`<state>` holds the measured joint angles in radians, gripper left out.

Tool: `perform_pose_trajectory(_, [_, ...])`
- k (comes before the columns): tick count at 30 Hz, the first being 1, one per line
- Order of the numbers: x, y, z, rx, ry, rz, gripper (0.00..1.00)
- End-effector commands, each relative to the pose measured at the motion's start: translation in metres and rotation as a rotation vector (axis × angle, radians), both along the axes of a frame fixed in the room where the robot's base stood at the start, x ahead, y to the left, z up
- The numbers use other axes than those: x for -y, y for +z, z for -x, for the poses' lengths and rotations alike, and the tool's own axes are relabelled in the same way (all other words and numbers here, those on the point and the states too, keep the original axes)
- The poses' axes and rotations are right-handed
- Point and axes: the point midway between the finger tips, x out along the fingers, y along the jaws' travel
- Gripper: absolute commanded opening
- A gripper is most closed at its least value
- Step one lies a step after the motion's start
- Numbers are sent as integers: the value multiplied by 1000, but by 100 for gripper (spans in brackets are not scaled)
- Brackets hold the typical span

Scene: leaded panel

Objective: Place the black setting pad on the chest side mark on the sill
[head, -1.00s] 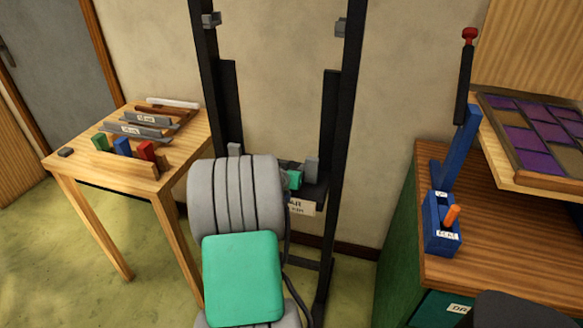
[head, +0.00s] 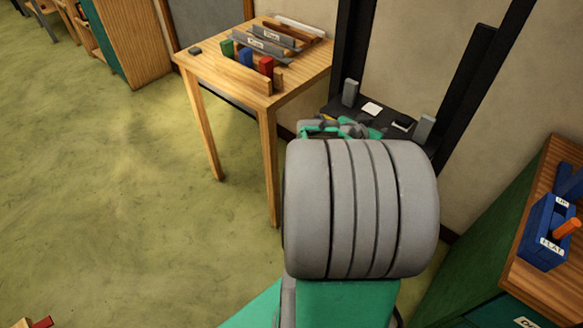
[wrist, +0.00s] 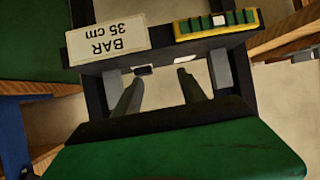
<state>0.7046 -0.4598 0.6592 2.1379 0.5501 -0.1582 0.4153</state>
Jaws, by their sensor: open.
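The black sill (head: 388,118) of the tall frame carries two pale marks. A small black setting pad (head: 402,124) lies on the right-hand mark, on the chest's side, with pale edges showing around it. It also shows in the wrist view (wrist: 143,70). The other mark (head: 372,109) is bare white, and it shows in the wrist view (wrist: 185,58) too. My gripper (wrist: 160,77) is open and empty, its two grey fingers apart and pointing toward the sill. In the head view my arm hides the fingers.
Grey upright blocks (head: 350,92) (head: 425,128) stand at the sill's ends. A "BAR 35 cm" label (wrist: 107,40) and a yellow-green strip (wrist: 217,24) are on the sill's front. A wooden table (head: 262,95) with coloured blocks stands left; the green chest (head: 500,215) stands right.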

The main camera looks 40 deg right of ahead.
Motion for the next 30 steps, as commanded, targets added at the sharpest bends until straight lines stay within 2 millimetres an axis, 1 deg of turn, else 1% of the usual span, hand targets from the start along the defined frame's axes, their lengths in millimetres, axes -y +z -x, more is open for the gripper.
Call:
perform_pose_trajectory(1, [-30,-3,-28,-19,85,-62,48])
perform_pose_trajectory(2, [-54,-6,-45,-41,148,-114,48])
perform_pose_trajectory(3, [-92,-12,-67,-82,250,-186,48])
perform_pose_trajectory(5, [-159,-19,-92,-165,424,-295,48])
perform_pose_trajectory(6, [-206,-22,-101,-230,548,-359,48])
perform_pose_trajectory(8, [-274,-26,-100,-342,734,-440,48])
perform_pose_trajectory(9, [-314,-27,-94,-418,851,-481,48])
perform_pose_trajectory(11, [-363,-26,-77,-528,1010,-524,48])
perform_pose_trajectory(12, [-387,-26,-65,-592,1095,-542,48])
perform_pose_trajectory(14, [-412,-24,-49,-666,1190,-557,48])
perform_pose_trajectory(15, [-420,-24,-41,-701,1230,-564,48])
perform_pose_trajectory(16, [-423,-23,-37,-718,1248,-568,48])
perform_pose_trajectory(18, [-426,-24,-33,-735,1264,-571,48])
perform_pose_trajectory(30, [-425,-24,-35,-730,1256,-572,48])
